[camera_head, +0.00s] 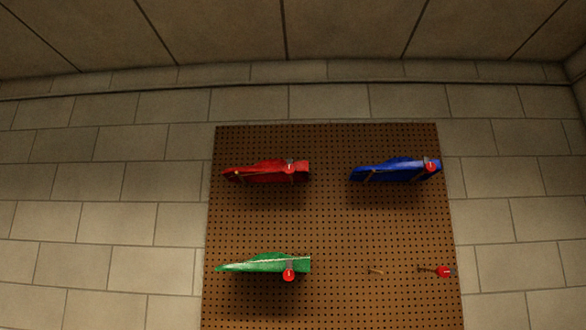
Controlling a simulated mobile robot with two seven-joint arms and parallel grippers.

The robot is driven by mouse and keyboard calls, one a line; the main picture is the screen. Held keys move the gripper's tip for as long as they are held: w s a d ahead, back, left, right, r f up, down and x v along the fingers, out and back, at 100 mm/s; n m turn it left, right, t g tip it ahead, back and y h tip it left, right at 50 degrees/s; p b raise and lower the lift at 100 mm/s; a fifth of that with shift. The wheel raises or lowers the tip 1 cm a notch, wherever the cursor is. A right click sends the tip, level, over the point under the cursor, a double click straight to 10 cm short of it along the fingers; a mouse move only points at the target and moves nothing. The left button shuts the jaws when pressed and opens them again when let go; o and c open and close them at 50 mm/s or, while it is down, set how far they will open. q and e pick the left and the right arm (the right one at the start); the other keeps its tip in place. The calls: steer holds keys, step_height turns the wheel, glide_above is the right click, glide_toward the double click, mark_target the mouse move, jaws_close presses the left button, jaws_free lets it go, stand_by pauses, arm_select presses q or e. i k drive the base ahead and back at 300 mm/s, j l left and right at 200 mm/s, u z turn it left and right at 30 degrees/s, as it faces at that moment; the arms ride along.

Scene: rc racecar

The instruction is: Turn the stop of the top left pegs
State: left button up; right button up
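A brown pegboard (330,220) hangs on the wall. At its top left a red car body (265,174) rests on pegs. A small red stop (289,168) shows at the right part of this car. The left peg end (236,173) is tiny and I cannot tell how any stop there is turned. Neither of my grippers is in view.
A blue car body (392,171) with a red stop (430,166) hangs top right. A green car body (262,264) with a red stop (288,274) hangs lower left. Lower right are a bare peg (375,269) and a peg with a red stop (445,272).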

mark_target(288, 168)
steer(key=i+l+u, duration=0.1)
steer(key=i+l, duration=0.7)
steer(key=i, duration=0.1)
